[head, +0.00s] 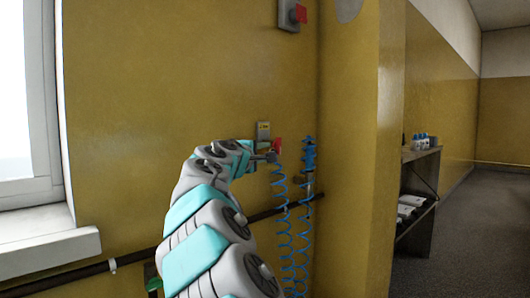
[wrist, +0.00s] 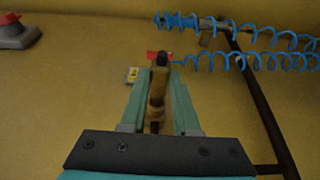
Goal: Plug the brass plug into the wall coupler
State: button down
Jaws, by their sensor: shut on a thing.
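My gripper (wrist: 159,78) is shut on the brass plug (wrist: 157,98), which lies lengthwise between its two teal fingers in the wrist view. A dark tip shows at the plug's far end. Just beyond that tip is a red part (wrist: 152,55) near the wall, partly hidden by the tip. In the head view my gripper (head: 268,157) is at the wall, close to the red part (head: 277,145); the plug is not clear there. I cannot make out the wall coupler's mouth, nor whether the plug touches it.
Blue coiled hoses (head: 284,215) hang right of my gripper, close to it. A dark pipe (head: 258,217) runs along the wall. A grey box with a red button (head: 290,16) is higher up. A wall corner juts out at right.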

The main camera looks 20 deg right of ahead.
jog(key=shift+w+a+r+p, duration=0.1)
jog(key=shift+w+a+p, duration=0.15)
jog(key=shift+w, duration=0.35)
jog(key=shift+w+a+p, duration=0.2)
jog(key=shift+w+p, duration=0.05)
jog(key=shift+w, duration=0.3)
jog(key=shift+s, duration=0.1)
jog(key=shift+s+d, duration=0.25)
jog(key=shift+s, duration=0.2)
jog(key=shift+s+d+b, duration=0.15)
jog(key=shift+s+b, duration=0.25)
jog(key=shift+s, duration=0.3)
jog(key=shift+s+d, duration=0.3)
jog(key=shift+s, duration=0.3)
jog(key=shift+w+a+p, duration=0.35)
jog(key=shift+w, duration=0.55)
jog(key=shift+w+a+p, duration=0.3)
jog(key=shift+w+a, duration=0.05)
jog(key=shift+w, duration=0.55)
dwell(1.1)
jog(key=c, duration=0.6)
grip_release()
jog(key=shift+b+v, duration=0.45)
jog(key=shift+v, duration=3.45)
